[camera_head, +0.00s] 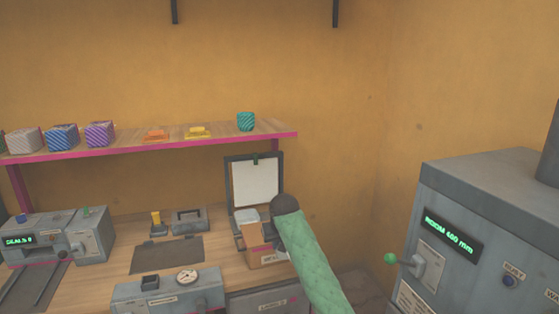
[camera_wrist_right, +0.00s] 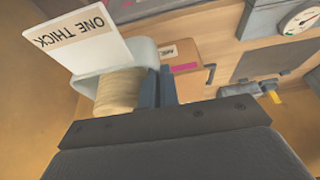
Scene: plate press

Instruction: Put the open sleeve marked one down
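The sleeve marked "ONE THICK" (camera_wrist_right: 85,38) is pale, with a flat white tag. In the right wrist view it is tilted, and a beige, ribbed stack (camera_wrist_right: 117,92) shows in its open side. My right gripper (camera_wrist_right: 160,85) has its dark fingers close together against the sleeve's edge and appears shut on it. In the head view the pale sleeve (camera_head: 247,217) is beside my right gripper (camera_head: 266,234), above the bench. The gripper is partly hidden by my wrist. My left gripper is not in view.
A cardboard box (camera_head: 264,260) with a label stands just below the gripper. A clipboard (camera_head: 256,183) is behind, a dark mat (camera_head: 167,255) and gauge unit (camera_head: 170,293) to the left. A shelf (camera_head: 225,139) holds patterned blocks. A big grey press (camera_head: 495,230) stands right.

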